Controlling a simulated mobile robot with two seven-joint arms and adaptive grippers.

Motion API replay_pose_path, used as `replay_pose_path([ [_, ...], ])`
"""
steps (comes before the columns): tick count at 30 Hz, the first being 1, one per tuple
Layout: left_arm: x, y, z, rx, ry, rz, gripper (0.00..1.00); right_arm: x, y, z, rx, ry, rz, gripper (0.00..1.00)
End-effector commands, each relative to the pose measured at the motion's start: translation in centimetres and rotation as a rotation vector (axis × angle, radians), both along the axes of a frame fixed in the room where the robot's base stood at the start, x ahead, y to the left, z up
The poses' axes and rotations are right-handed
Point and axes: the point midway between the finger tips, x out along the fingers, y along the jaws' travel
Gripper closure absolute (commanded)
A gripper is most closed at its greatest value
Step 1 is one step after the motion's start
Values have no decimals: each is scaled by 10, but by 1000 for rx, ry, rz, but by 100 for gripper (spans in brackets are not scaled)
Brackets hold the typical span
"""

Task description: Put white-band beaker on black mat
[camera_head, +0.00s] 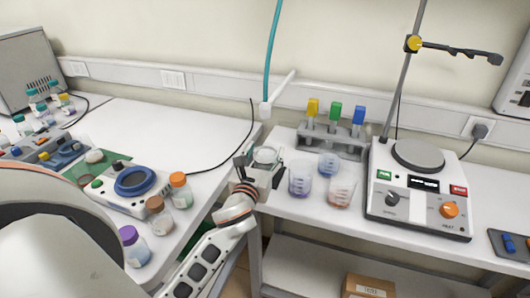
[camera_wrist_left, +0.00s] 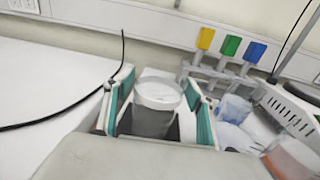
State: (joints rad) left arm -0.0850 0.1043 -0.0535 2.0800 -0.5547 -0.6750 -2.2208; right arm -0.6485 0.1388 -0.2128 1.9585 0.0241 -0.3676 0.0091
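The white-band beaker (camera_head: 265,155) is a small clear vessel with a white ring, at the left end of the right-hand table. In the left wrist view the beaker (camera_wrist_left: 158,95) stands upright between the teal-padded fingers, which reach both its sides. My left gripper (camera_head: 259,168) appears shut on it. Whether its base touches the table is hidden. A dark flat mat or tray (camera_head: 494,240) with blue items lies at the far right edge; I cannot tell if it is the black mat. My right gripper is not in view.
Other beakers (camera_head: 300,180) stand just right of the gripper, before a rack (camera_head: 331,141) with yellow, green and blue pieces. A hotplate (camera_head: 420,193) with a stand is farther right. Bottles (camera_head: 181,192) and a device (camera_head: 132,186) occupy the left table. A teal tube hangs behind the gripper.

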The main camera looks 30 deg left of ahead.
Motion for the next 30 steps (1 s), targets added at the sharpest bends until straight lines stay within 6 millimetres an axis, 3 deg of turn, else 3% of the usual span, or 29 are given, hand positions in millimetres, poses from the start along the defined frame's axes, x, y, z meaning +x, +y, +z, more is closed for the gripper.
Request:
replay_pose_path([
  [14, -6, -2, 3, 1, 1, -1, 38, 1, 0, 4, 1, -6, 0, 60],
  [30, -99, -32, 1, -1, 3, 0, 38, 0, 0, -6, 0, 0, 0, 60],
])
